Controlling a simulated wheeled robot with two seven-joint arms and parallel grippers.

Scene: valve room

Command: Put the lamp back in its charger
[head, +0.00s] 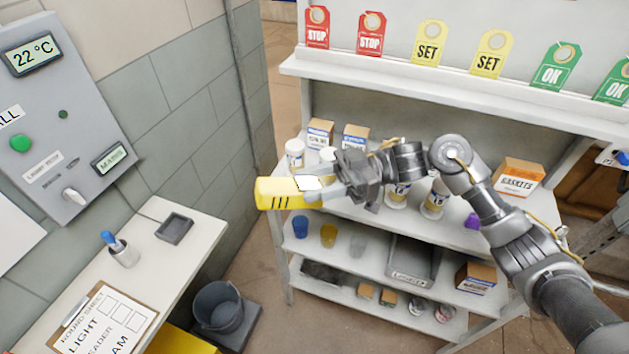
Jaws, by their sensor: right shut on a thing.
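The lamp (275,194) is a yellow, block-shaped body with dark slots near its left end and a pale part towards the gripper. My right gripper (318,187) is shut on it and holds it in the air, in front of the shelf unit and to the right of the grey-tiled wall. A small dark grey open cradle (174,228) lies empty on the white side table (202,229) at left. It may be the charger, but I cannot tell for sure. The lamp is apart from it, to its right. My left gripper is not in view.
On the side table are a cup with a blue-topped item (122,252) and a clipboard (103,318). A grey bucket (219,307) stands below. A control panel (62,120) hangs on the wall. The shelf unit (440,88) holds tags, boxes and jars.

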